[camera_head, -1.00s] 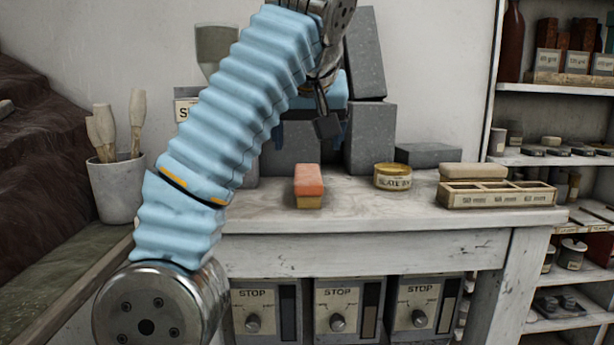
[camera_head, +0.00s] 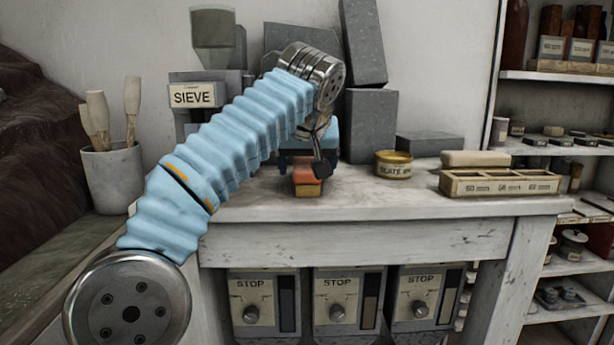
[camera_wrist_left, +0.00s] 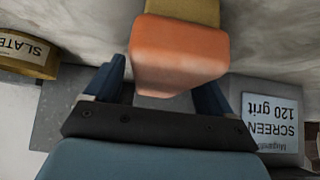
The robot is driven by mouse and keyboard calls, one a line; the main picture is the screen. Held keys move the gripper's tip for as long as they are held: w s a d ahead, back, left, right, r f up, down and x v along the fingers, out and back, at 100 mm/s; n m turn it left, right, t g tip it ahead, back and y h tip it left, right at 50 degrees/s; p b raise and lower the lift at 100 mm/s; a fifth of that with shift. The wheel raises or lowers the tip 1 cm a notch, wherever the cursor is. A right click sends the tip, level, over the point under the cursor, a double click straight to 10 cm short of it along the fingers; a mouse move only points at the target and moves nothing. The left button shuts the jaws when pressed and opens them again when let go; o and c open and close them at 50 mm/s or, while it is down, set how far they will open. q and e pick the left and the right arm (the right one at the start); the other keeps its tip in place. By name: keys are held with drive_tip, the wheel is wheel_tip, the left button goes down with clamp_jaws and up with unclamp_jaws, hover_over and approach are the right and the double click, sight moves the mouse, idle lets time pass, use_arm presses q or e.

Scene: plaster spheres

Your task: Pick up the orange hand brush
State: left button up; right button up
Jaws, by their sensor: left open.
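The orange hand brush (camera_head: 307,174) lies on the bench top, with an orange body and a tan lower part. In the left wrist view the brush (camera_wrist_left: 178,52) fills the upper middle, its orange end toward the gripper. My left gripper (camera_head: 305,156) is over the brush in the head view and hides part of it. In the wrist view its dark blue fingers (camera_wrist_left: 164,80) are open on either side of the orange end. I cannot tell whether they touch it. My right gripper is in neither view.
Grey blocks (camera_head: 371,125) stand close behind and right of the brush. A yellow SLATE tin (camera_head: 394,166) and a labelled wooden tray (camera_head: 500,183) are to the right. A box labelled SCREEN 120 grit (camera_wrist_left: 272,118) shows in the wrist view. A SIEVE sign (camera_head: 193,95) is at left.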

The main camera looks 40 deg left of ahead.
use_arm(q)
drive_tip(key=shift+w+a+f, duration=0.25)
drive_tip(key=shift+w+f, duration=0.05)
drive_tip(key=shift+f, duration=0.15)
drive_tip(key=c, duration=1.2)
drive_tip(key=shift+r, duration=0.25)
